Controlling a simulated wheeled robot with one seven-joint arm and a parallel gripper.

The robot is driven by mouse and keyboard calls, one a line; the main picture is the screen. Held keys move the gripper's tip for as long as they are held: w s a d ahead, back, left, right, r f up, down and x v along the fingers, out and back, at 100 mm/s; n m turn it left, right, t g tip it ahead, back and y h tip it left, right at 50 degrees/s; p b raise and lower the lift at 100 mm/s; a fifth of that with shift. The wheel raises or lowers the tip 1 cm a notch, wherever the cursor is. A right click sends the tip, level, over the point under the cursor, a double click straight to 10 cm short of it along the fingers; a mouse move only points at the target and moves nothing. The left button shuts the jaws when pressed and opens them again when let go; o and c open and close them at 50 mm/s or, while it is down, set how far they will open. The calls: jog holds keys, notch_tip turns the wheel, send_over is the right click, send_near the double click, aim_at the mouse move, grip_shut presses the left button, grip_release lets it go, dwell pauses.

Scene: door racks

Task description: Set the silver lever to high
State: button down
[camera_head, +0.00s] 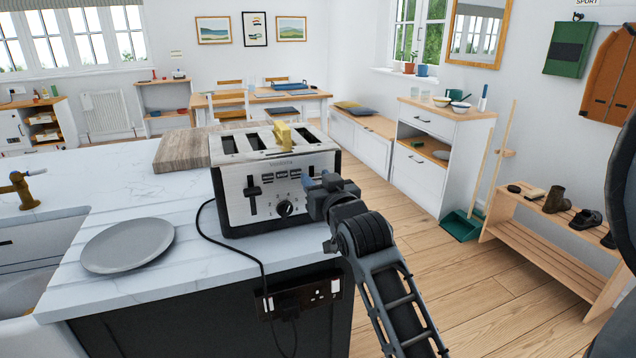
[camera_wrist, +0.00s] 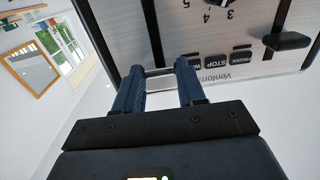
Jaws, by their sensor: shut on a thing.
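The silver four-slot toaster (camera_head: 235,172) stands on the white counter. Its black lever (camera_head: 253,192) is at the left of the front face; in the wrist view, which shows the face upside down, the black lever (camera_wrist: 287,41) is at the right. My gripper (camera_head: 311,181) is at the right part of the toaster front. In the wrist view the fingers of my gripper (camera_wrist: 160,72) are shut on the silver lever (camera_wrist: 160,72), a pale bar between the blue tips. A dark vertical slot (camera_wrist: 152,30) shows by it. In the head view my gripper hides the silver lever.
A yellow piece (camera_head: 283,136) sticks up from a toaster slot. The dial (camera_head: 285,208) is left of my gripper. A wooden board (camera_head: 182,152) and grey plate (camera_head: 128,245) lie on the counter. A black cord (camera_head: 240,254) runs to the socket panel (camera_head: 299,297).

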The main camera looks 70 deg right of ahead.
jog(key=shift+r+p, duration=0.4)
jog(key=shift+r, duration=0.45)
jog(key=c, duration=0.6)
grip_release()
jog(key=shift+c, duration=0.2)
jog(key=b+v, duration=0.1)
jog(key=v, duration=0.6)
jog(key=shift+s+a+b, duration=0.25)
jog(key=shift+s+b, duration=0.05)
jog(key=shift+b, duration=0.1)
